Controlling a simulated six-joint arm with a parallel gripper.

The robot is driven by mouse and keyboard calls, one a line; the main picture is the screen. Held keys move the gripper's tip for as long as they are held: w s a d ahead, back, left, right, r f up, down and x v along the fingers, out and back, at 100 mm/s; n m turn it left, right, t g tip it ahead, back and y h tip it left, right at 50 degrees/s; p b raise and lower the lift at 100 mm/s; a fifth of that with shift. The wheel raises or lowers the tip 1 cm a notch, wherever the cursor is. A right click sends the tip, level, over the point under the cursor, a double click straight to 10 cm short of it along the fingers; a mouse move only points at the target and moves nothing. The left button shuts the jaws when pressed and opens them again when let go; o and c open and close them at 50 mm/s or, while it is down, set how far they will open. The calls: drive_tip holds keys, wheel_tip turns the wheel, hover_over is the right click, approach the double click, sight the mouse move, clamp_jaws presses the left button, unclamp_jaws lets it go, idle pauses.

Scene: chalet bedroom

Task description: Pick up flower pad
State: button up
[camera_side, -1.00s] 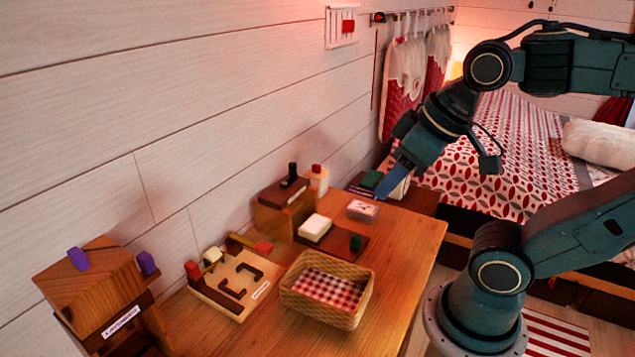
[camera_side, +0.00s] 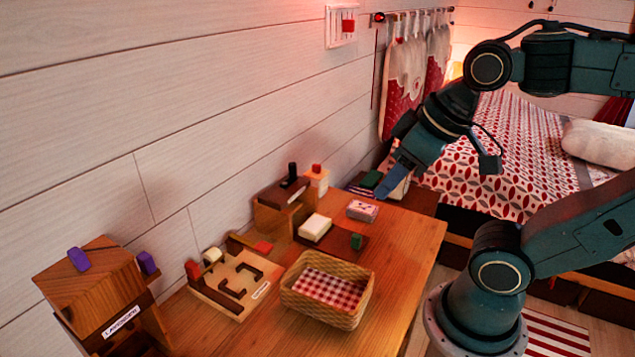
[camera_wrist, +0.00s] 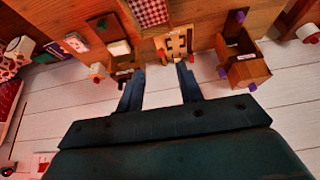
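The flower pad is probably the small pale pad with a pinkish pattern (camera_side: 362,210), lying flat near the back right of the wooden table. It shows at the upper left of the wrist view (camera_wrist: 76,42). My gripper (camera_side: 385,190) is in the air, apart from the pad in the picture. In the wrist view my gripper (camera_wrist: 160,69) has two dark fingers spread apart with nothing between them. The pad lies well left of the fingers there.
A white block (camera_side: 314,227) and a green block (camera_side: 356,242) rest on a dark board beside the pad. A wicker basket (camera_side: 350,316) with checked cloth stands in front. A maze-like board (camera_side: 224,287), wooden boxes (camera_side: 282,213) and a wooden stand (camera_side: 95,290) line the wall.

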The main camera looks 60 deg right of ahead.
drive_tip(key=o, duration=1)
drive_tip(key=shift+c, duration=0.2)
